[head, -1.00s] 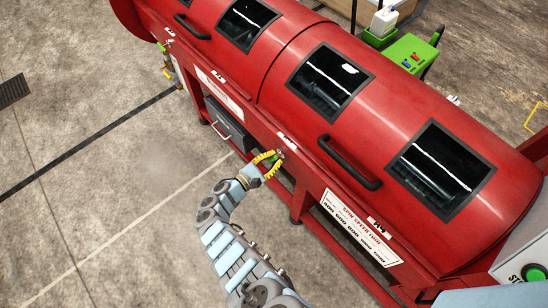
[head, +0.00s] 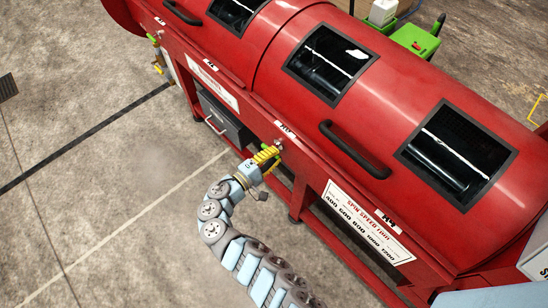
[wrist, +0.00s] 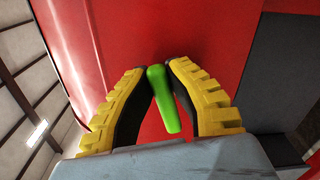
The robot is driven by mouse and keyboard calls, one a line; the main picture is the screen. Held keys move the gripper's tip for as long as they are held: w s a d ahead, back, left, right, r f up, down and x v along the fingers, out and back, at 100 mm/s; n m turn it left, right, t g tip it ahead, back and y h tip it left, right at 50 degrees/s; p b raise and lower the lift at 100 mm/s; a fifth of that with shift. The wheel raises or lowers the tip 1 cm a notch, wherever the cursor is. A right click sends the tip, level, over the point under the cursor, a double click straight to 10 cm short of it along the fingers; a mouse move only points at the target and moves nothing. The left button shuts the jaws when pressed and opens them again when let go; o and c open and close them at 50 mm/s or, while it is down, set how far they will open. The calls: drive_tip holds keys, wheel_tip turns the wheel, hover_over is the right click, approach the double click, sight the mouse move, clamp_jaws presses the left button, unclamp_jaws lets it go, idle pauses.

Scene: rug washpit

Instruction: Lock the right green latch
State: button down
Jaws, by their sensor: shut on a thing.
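The green latch (wrist: 163,98) is a short green handle on the front of the red machine (head: 265,75). In the wrist view it stands nearly upright, slightly slanted, between the two black-and-yellow fingers of my gripper (wrist: 161,75). The fingertips are shut on its upper part, and its lower end hangs free between them. In the head view my gripper (head: 266,155) is at the machine's front rail, and its fingers mostly hide this latch. Another green latch (head: 153,38) shows at the far left end of the rail.
A black handle (head: 352,150) is on the drum cover to the right of my gripper. A grey drawer (head: 222,120) lies below the rail to the left. A white spin speed sign (head: 365,222) is at the lower right. The concrete floor (head: 95,150) at left is clear.

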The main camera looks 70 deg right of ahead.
drive_tip(key=shift+f+m+b, duration=0.25)
drive_tip(key=shift+m+b, duration=0.4)
drive_tip(key=shift+f+m+b, duration=0.2)
drive_tip(key=shift+m+b, duration=0.4)
drive_tip(key=shift+m, duration=0.05)
drive_tip(key=c, duration=1)
unclamp_jaws()
drive_tip(key=shift+s+d+r, duration=0.1)
drive_tip(key=v, duration=1.2)
